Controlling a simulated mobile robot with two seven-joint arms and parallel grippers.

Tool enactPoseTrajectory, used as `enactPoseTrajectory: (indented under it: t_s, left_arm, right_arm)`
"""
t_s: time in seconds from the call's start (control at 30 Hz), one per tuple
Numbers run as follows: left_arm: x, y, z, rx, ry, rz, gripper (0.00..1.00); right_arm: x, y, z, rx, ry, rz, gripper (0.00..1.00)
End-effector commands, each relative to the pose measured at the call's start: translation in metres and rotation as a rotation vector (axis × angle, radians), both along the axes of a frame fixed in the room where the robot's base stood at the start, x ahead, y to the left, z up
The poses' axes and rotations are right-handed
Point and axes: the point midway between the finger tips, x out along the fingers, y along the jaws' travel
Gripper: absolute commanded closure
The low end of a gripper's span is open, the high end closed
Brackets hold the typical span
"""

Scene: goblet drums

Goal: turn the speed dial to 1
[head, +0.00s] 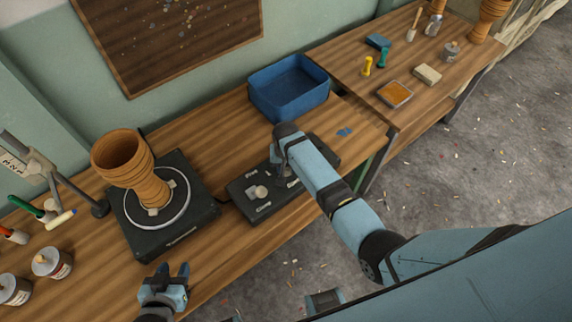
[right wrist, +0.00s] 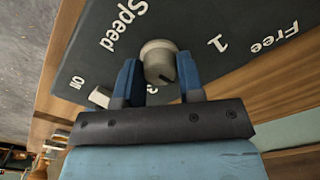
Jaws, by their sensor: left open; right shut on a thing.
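The speed dial (right wrist: 158,58) is a round, pale grey knob on the dark control panel (head: 244,207). In the right wrist view it sits between the two blue fingers of my right gripper (right wrist: 158,80), which is shut on it. A dark pointer line shows on the dial's face, towards the gripper side. The printed words Speed, Off and Free and the number 1 show around it; another mark is partly hidden by the fingers. In the head view my right arm hides the dial. My left gripper (head: 172,283) is open and empty near the bench's front edge.
Another pale knob (head: 257,192) stands on the panel's left part. A wooden goblet drum (head: 125,160) stands on the black turntable base (head: 145,240) to the left. A blue bin (head: 290,88) is behind the panel. Jars (head: 52,263) stand at far left.

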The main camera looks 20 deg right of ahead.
Motion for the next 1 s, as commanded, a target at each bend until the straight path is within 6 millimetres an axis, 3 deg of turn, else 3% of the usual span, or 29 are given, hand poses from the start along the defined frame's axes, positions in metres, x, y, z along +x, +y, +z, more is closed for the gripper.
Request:
enactPoseTrajectory:
  t_s: [0.5,1.0]
  left_arm:
    - [0.0,0.001,0.044,0.003,-0.001,0.001,0.57]
    - [-0.001,0.008,0.063,0.011,-0.003,0.015,0.57]
  right_arm:
    - [0.0,-0.001,0.004,-0.002,0.003,0.392,0.88]
    - [0.001,-0.001,0.002,-0.002,0.0,0.826,0.88]
